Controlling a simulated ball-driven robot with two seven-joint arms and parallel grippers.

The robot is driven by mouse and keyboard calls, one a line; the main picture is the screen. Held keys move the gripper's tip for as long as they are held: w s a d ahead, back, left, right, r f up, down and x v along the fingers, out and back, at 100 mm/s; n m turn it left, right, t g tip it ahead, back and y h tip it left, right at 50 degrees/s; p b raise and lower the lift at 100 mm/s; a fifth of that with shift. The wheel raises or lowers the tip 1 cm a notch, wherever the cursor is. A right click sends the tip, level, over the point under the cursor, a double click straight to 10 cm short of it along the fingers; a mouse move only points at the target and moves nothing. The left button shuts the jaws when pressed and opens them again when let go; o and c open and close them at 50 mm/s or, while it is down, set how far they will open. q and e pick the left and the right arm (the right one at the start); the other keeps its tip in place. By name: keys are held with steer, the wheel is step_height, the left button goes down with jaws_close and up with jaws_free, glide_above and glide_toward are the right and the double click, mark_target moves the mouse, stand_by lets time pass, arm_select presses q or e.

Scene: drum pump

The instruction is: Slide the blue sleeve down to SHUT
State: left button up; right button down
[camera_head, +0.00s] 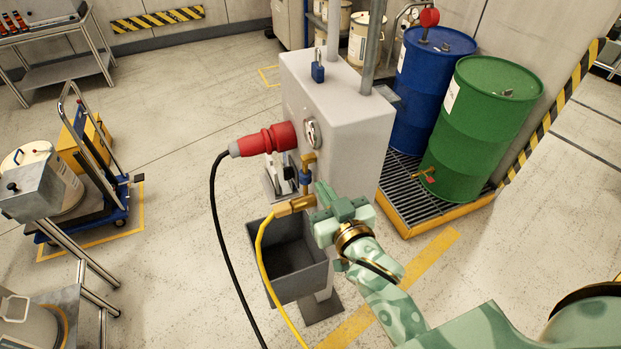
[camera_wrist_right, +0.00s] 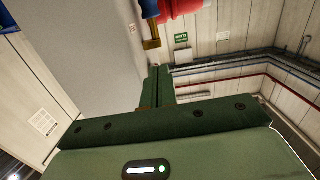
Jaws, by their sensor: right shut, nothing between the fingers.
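The blue sleeve (camera_head: 305,178) is a small blue ring on the brass valve at the front of the grey cabinet, just below the red plug. A blue part above a brass piece, probably the sleeve, is cut by the top edge of the right wrist view (camera_wrist_right: 150,9). The brass fitting (camera_head: 294,206) with the yellow hose hangs below it. My right gripper (camera_head: 321,188) is shut and empty, just right of the valve and slightly lower. Its closed fingers (camera_wrist_right: 158,78) also show in the right wrist view. I cannot read any SHUT mark. My left gripper is out of view.
The grey cabinet (camera_head: 340,100) carries a red plug (camera_head: 268,139) with a black cable and a blue padlock (camera_head: 318,70). A grey bin (camera_head: 288,263) sits below the valve. Blue and green drums (camera_head: 485,125) stand at the right.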

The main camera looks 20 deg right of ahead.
mark_target(305, 171)
steer(key=w+f, duration=0.1)
steer(key=w, duration=0.1)
steer(key=w+f, duration=0.1)
steer(key=w, duration=0.2)
steer(key=w+f, duration=0.1)
steer(key=w, duration=0.1)
steer(key=shift+w+f, duration=0.25)
steer(key=shift+w, duration=0.1)
steer(key=shift+f+b, duration=0.35)
steer(key=shift+f, duration=0.2)
